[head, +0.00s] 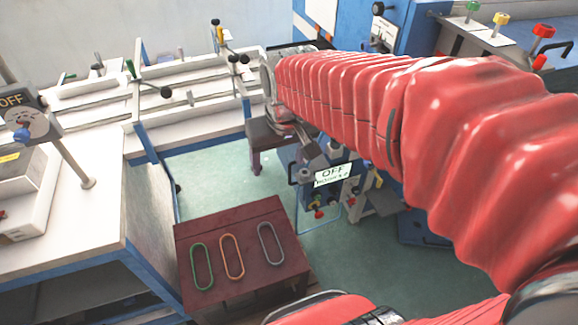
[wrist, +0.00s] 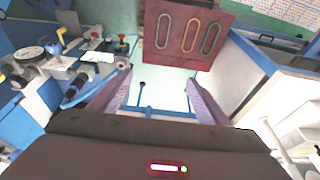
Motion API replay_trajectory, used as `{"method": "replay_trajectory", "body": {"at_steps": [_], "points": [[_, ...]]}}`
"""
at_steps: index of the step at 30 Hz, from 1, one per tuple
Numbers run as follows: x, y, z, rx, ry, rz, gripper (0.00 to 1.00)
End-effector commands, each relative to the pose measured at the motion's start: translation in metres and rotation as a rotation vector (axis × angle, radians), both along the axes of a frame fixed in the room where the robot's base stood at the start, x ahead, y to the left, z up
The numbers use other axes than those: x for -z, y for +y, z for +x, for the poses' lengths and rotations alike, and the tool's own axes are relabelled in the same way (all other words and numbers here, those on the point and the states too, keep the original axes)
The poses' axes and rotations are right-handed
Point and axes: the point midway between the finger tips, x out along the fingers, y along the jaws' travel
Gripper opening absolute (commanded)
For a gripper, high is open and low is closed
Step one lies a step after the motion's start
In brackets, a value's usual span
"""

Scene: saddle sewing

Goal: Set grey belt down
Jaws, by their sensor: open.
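The grey belt (head: 264,245) is a long closed loop. It lies flat on the brown table, at the right end of a row with the orange belt (head: 223,257) and the green belt (head: 193,267). In the wrist view the grey belt (wrist: 158,31) is the leftmost loop on the table, beyond my fingertips. My gripper (wrist: 157,92) is open, with its two fingers wide apart and nothing between them. In the head view my gripper (head: 312,152) is partly hidden by its own arm, above and behind the table, apart from the belts.
The brown table (head: 230,218) stands low at the front, with bare top around the belts. A white workbench (head: 70,240) stands at the left. Green floor shows between.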

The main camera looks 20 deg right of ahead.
Motion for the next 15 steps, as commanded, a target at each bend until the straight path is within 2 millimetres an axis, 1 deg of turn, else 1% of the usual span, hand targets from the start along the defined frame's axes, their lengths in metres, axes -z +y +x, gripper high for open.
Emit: {"method": "replay_trajectory", "body": {"at_steps": [1, 6, 15], "points": [[-0.006, 0.0, -0.009, 0.0, -0.018, 0.0, 0.7], [-0.018, -0.001, -0.037, 0.0, -0.065, -0.001, 0.7], [-0.029, -0.002, -0.085, 0.001, -0.15, -0.002, 0.7]]}}
